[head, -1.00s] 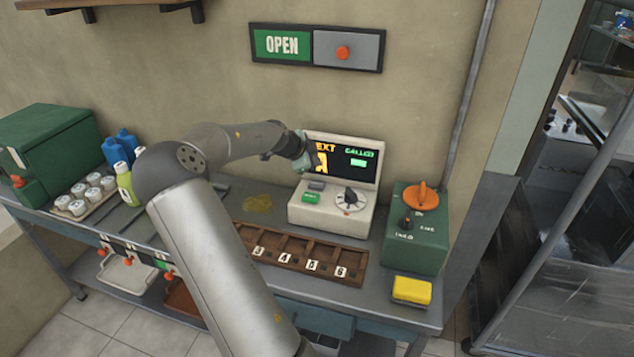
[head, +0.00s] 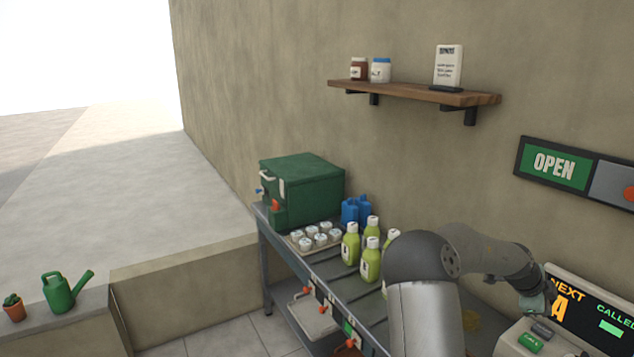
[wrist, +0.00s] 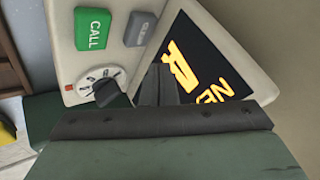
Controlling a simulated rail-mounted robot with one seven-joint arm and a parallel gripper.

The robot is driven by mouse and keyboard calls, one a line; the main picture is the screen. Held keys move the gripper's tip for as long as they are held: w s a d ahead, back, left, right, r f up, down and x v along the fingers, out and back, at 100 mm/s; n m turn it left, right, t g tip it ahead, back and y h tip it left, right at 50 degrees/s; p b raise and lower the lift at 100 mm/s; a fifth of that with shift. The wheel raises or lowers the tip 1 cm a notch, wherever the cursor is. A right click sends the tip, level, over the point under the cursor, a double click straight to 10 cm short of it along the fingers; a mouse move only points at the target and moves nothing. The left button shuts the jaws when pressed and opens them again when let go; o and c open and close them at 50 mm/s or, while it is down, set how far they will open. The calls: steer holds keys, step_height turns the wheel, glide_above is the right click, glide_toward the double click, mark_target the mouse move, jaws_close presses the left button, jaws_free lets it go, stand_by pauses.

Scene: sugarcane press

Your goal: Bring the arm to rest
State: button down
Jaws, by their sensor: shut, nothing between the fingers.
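My gripper (head: 541,300) is at the right of the head view, at the end of my bent arm, in front of the call display unit (head: 508,343). In the wrist view the gripper fingers (wrist: 159,85) are shut with nothing between them. They point at the unit, between its black screen (wrist: 205,62) with yellow text and its grey button (wrist: 139,28). A green CALL button (wrist: 94,29) and a black dial knob (wrist: 104,93) also show there. I cannot tell whether the fingertips touch the unit.
A steel bench (head: 338,270) runs along the wall with a green cooler box (head: 312,185), a tray of white cups, green bottles (head: 350,243) and blue bottles. A wall shelf (head: 415,92) and an OPEN sign (head: 553,168) are above. A watering can (head: 64,291) stands far left.

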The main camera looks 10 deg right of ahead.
steer(key=s+a+n+t+y, duration=0.1)
steer(key=s+a+n+y, duration=0.3)
steer(key=a, duration=0.8)
steer(key=a+r+n+y, duration=0.1)
steer(key=a+n, duration=0.5)
steer(key=a, duration=0.5)
steer(key=s+a+n+t+y, duration=0.1)
steer(key=a+n+y, duration=0.3)
steer(key=a, duration=0.8)
steer(key=s+a+r+n+g, duration=0.1)
steer(key=s+a+r+n, duration=0.1)
steer(key=s+a+n, duration=1.1)
steer(key=s+a, duration=0.2)
steer(key=shift+s+a+h, duration=0.2)
steer(key=shift+s+h, duration=0.1)
steer(key=shift+f, duration=0.1)
